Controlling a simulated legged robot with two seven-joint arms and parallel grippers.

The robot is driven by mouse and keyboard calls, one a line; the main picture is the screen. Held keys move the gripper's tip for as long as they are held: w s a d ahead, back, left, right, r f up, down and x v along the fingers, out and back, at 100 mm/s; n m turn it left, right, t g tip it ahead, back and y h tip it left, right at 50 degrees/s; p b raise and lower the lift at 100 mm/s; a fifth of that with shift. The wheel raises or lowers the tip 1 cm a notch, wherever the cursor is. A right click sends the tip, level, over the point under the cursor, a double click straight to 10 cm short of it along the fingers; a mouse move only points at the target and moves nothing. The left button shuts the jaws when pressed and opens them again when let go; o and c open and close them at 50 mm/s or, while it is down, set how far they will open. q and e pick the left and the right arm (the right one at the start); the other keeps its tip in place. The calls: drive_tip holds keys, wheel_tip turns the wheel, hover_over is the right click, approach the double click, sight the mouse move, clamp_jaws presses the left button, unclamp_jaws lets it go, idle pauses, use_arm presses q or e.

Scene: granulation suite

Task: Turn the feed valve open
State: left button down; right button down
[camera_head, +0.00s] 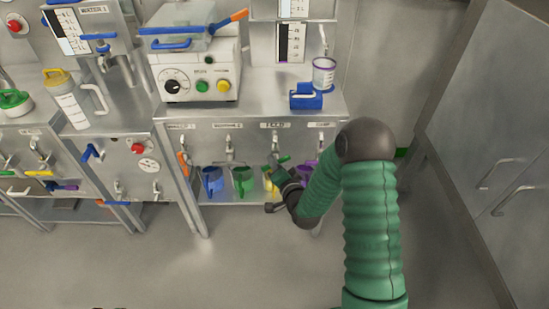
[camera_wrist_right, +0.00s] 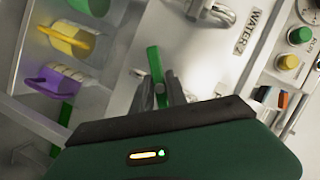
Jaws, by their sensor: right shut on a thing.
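The feed valve sits under the panel label "FEED" (camera_head: 275,125), on the front of the steel bench. Its green lever handle (camera_wrist_right: 155,64) stands between the fingers of my right gripper (camera_wrist_right: 160,92) in the right wrist view, and the fingers are shut on it. In the head view my right gripper (camera_head: 279,174) is at the panel's lower edge, and it and my wrist partly hide the valve. I cannot tell the valve's exact angle. My left gripper is not in view.
Blue (camera_head: 212,181), green (camera_head: 243,180), yellow (camera_head: 269,179) and purple (camera_head: 306,169) jugs stand on the shelf below, close to my gripper. A neighbouring valve (camera_head: 229,150) is to the left. The floor in front is clear.

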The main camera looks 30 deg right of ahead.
drive_tip(key=n+g+p, duration=0.1)
drive_tip(key=n, duration=0.1)
drive_tip(key=n+g+h+p, duration=0.1)
drive_tip(key=n+p, duration=0.1)
drive_tip(key=shift+d+r+h, duration=0.1)
drive_tip(key=shift+r+h, duration=0.05)
drive_tip(key=shift+h, duration=0.15)
drive_tip(key=n+g+h+p, duration=0.1)
drive_tip(key=n+h+p, duration=0.1)
drive_tip(key=n+p, duration=0.1)
drive_tip(key=shift+n, duration=0.3)
idle(0.4)
drive_tip(key=c, duration=1.3)
unclamp_jaws()
drive_tip(key=shift+g, duration=0.3)
drive_tip(key=p+v, duration=0.2)
drive_tip(key=v, duration=0.3)
drive_tip(key=p+v, duration=0.1)
drive_tip(key=v, duration=0.5)
drive_tip(key=p+v, duration=0.2)
drive_tip(key=v, duration=0.3)
drive_tip(key=shift+s+a+p, duration=0.3)
drive_tip(key=shift+s, duration=0.05)
